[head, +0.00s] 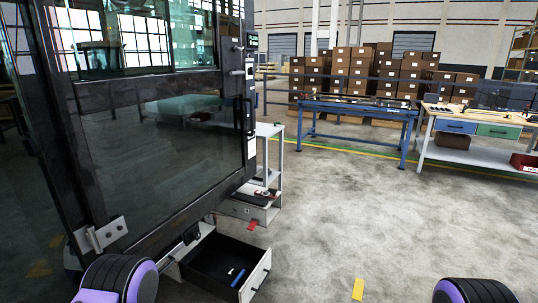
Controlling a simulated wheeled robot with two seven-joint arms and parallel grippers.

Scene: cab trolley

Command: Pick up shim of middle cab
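A large black-framed glass cab (150,150) fills the left of the head view, with a hinge-like metal bracket (99,235) at its lower left. An open dark drawer (264,272) sticks out below it, with a small blue item (236,275) inside. I cannot tell which small thing is the shim. A flat red piece (252,225) lies by the low trolley parts, and a flat yellow piece (358,289) lies on the floor. Black and purple parts of my two arms show at the bottom edge. Neither gripper shows.
A small white shelf unit (265,188) stands right of the cab. A blue table (362,105) and a workbench (470,160) with a red bin (524,162) stand farther back, before stacked brown boxes (350,72). The grey floor in the middle is mostly clear.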

